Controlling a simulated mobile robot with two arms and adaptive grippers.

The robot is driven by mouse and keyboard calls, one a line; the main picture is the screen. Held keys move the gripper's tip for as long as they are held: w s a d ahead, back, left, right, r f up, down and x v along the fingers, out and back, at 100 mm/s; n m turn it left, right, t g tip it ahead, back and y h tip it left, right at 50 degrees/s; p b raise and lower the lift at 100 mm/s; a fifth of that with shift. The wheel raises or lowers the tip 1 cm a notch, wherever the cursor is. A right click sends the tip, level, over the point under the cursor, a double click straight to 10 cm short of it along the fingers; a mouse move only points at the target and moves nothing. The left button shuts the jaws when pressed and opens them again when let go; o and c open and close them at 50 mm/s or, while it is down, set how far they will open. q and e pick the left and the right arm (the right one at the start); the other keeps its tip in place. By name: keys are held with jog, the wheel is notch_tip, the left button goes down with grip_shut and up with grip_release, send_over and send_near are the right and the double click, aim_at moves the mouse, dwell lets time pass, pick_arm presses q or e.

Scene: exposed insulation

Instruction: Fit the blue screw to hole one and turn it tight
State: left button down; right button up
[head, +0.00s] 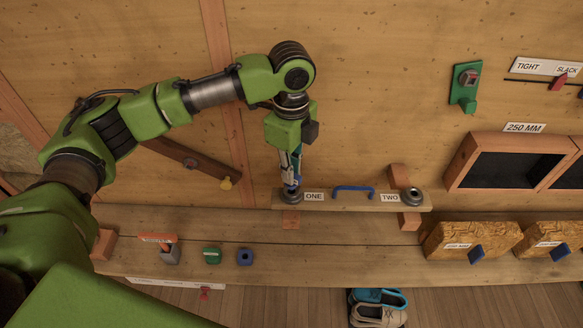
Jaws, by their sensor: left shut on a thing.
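My left arm comes in from the left and its gripper (291,183) points down over hole one (291,195), beside the label ONE. The gripper is shut on a slim thing with blue showing between the fingers, which I take to be the blue screw. The fingers hide most of it, and I cannot tell whether its tip is inside the hole. Hole two (411,196), a dark round ring, sits at the right end of the same narrow board (340,205), beside the label TWO. My right gripper is not in view.
A blue handle (354,189) stands on the board between the holes. On the bench are a blue holder (245,257), a green holder (211,255) and a grey holder with an orange top (168,250). Insulation blocks (470,240) lie right; shoes (378,306) are below.

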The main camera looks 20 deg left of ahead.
pick_arm(q)
jog(key=shift+f, duration=1.4)
jog(key=c, duration=2)
grip_release()
notch_tip(320, 180, up, 12)
jog(key=shift+f, duration=0.1)
